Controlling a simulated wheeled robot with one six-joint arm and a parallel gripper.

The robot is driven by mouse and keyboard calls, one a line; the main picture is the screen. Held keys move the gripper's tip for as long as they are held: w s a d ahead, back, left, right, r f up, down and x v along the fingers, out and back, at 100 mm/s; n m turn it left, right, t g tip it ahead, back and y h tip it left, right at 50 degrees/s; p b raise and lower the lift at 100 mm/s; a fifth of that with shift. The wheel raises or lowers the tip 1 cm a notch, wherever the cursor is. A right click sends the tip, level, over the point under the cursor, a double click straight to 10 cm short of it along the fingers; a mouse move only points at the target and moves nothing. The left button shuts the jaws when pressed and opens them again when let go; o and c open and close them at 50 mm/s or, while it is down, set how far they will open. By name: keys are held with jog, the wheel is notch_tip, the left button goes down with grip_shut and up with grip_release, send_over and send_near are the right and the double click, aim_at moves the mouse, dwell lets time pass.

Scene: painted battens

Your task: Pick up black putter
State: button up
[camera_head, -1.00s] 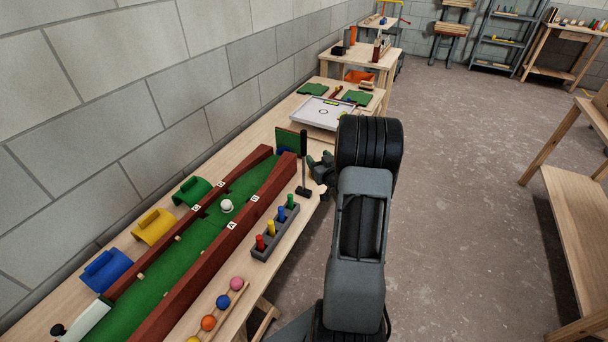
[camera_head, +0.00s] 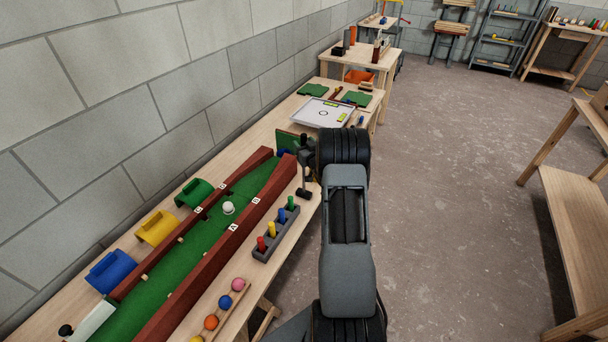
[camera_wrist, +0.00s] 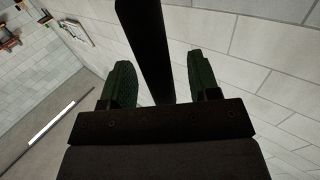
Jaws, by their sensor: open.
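The black putter (camera_head: 304,191) stands upright on the table at the right of the green lane; its head and lower shaft show in the head view, and my gripper hides its upper part. In the wrist view the putter's dark handle (camera_wrist: 147,45) runs between my two green-padded fingers. My gripper (camera_head: 305,155) is at the height of the putter's handle. It also shows in the wrist view (camera_wrist: 160,82), open, with a gap between the handle and the right finger. Whether the left finger touches the handle I cannot tell.
The green lane (camera_head: 185,262) has red-brown side walls and a white ball (camera_head: 228,208) on it. A grey block with coloured pegs (camera_head: 262,250) and a rack of coloured balls (camera_head: 222,310) stand nearer. A white tray (camera_head: 322,113) lies beyond.

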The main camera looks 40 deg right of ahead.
jog(key=shift+w+d, duration=0.2)
jog(key=shift+w, duration=0.75)
jog(key=shift+c, duration=0.3)
grip_shut()
